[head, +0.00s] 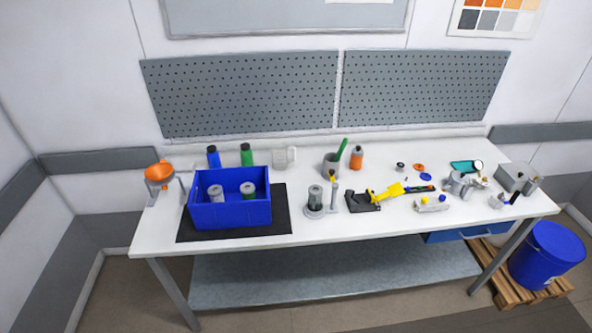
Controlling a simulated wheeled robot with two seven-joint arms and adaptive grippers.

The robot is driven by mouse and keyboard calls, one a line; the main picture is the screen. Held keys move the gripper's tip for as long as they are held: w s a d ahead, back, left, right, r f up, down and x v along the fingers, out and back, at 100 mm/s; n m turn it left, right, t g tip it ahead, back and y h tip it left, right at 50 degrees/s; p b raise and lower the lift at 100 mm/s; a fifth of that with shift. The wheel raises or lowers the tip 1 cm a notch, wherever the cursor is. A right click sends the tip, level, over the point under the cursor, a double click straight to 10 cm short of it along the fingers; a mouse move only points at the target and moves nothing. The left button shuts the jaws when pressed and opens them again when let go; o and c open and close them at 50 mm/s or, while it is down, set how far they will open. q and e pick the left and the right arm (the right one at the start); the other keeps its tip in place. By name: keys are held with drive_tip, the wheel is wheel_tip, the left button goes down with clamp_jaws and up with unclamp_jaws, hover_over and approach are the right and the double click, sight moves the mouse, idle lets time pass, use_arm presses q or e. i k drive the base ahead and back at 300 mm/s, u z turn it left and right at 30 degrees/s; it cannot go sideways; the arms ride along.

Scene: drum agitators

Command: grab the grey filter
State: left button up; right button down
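Several grey cylindrical parts could be the grey filter; I cannot tell which one it is. One grey cylinder (216,194) stands in the left part of the blue bin (230,215). Another cylinder (248,190), grey on top with green lower down, stands in the right part of the bin. The bin's front wall hides their lower ends. A third grey cylinder (315,196) stands upright on a round grey base, right of the bin. Neither of my grippers shows in the head view.
The bin sits on a black mat (280,222) on the white table (160,234). An orange funnel (158,172) on a stand is at the left. Bottles, a jug (285,157) and a grey cup (332,166) stand behind. Tools and small parts crowd the right. A blue drum (546,255) stands on a pallet.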

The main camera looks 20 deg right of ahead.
sight(316, 191)
drive_tip(key=k, duration=0.5)
drive_tip(key=u, duration=0.55)
drive_tip(key=i, duration=1.7)
drive_tip(key=z, duration=1.1)
drive_tip(key=i, duration=0.2)
drive_tip(key=u, duration=0.1)
